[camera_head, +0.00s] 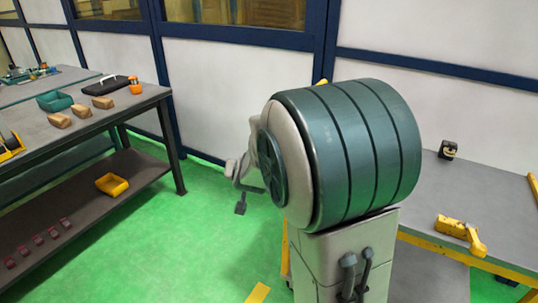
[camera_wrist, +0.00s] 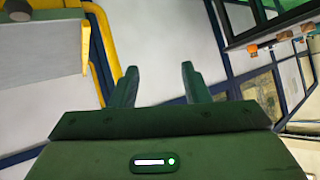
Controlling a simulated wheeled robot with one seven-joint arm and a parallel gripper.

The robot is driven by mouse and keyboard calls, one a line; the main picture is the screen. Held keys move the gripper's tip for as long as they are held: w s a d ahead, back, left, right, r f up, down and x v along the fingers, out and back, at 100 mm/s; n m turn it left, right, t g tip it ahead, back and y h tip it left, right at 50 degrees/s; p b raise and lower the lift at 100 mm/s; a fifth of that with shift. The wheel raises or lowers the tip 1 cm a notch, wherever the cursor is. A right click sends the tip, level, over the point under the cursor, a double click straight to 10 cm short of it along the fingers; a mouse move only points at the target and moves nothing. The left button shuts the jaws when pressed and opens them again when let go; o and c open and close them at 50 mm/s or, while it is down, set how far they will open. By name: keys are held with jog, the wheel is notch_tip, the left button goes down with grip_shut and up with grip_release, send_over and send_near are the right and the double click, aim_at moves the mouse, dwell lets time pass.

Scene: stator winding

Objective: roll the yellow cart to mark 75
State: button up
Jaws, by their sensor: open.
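The yellow cart (camera_head: 518,272) appears to be the grey-topped, yellow-edged surface at the right of the head view; its left part is hidden behind a large shape near the camera. A yellow upright (camera_head: 321,81) just shows above that shape. In the wrist view, a bent yellow tube (camera_wrist: 103,45) runs beside a grey surface at upper left, and its lower part passes behind my left finger. My gripper (camera_wrist: 158,82) is open with nothing between its fingers. I cannot make out my gripper in the head view. No mark number is readable.
A yellow tool (camera_head: 460,231) and a small dark item (camera_head: 447,149) lie on the right-hand surface. A dark workbench (camera_head: 150,97) with blocks and bins stands at left. A yellow strip (camera_head: 258,293) lies on the green floor (camera_head: 190,235), which is clear between bench and cart.

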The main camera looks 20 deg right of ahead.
jog(key=w+d+f+m+t+h+b, duration=0.2)
jog(key=w+d+f+h+b, duration=0.3)
jog(key=w+d+f+h, duration=0.15)
jog(key=w+d+m+h, duration=0.1)
jog(key=w+d+h, duration=0.2)
jog(key=w+d, duration=0.7)
jog(key=shift+w+d+f+t, duration=0.15)
jog(key=shift+w+d+t, duration=0.1)
jog(key=shift+d+t, duration=0.1)
jog(key=shift+c, duration=0.3)
jog(key=shift+b, duration=0.3)
grip_shut()
